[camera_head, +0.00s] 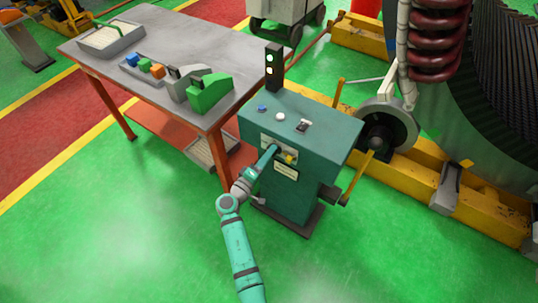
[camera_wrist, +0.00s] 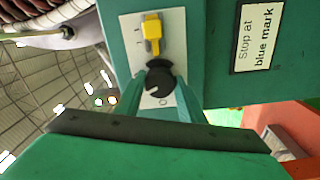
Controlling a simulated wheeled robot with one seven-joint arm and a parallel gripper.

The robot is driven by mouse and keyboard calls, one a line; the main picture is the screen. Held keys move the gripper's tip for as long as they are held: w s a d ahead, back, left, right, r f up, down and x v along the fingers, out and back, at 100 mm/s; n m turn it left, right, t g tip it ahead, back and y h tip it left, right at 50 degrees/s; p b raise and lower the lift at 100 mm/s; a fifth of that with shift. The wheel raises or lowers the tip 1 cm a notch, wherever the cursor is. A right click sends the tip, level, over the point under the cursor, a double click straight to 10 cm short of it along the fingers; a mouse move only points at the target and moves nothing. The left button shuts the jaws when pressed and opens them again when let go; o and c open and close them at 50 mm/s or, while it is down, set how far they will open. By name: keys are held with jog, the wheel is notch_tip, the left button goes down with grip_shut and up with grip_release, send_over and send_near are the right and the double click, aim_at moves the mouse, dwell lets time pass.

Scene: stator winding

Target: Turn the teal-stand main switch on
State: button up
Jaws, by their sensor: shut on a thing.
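The teal stand (camera_head: 300,205) has a pale switch plate (camera_head: 266,139) on its front face. In the wrist view the plate (camera_wrist: 132,30) carries a yellow handle (camera_wrist: 153,34) and a black round knob (camera_wrist: 158,80) beside it. An "O" mark shows on the plate near the knob. My gripper (camera_wrist: 158,88) reaches the plate with its teal fingers on either side of the black knob, shut on it. The yellow handle stands clear of the fingers. In the head view my gripper (camera_head: 272,152) is at the plate and hides part of it.
A label (camera_wrist: 257,35) reading "Stop at blue mark" is beside the plate. On the stand's top are a blue button (camera_head: 262,108), a white button (camera_head: 280,116) and a signal light (camera_head: 273,66). A workbench (camera_head: 160,30) stands to the left. Open green floor lies in front.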

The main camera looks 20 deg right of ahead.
jog(key=shift+f+m, duration=0.1)
jog(key=shift+m, duration=2.2)
jog(key=o, duration=1.1)
jog(key=shift+c, duration=0.2)
jog(key=v, duration=1)
jog(key=shift+s+a, duration=0.3)
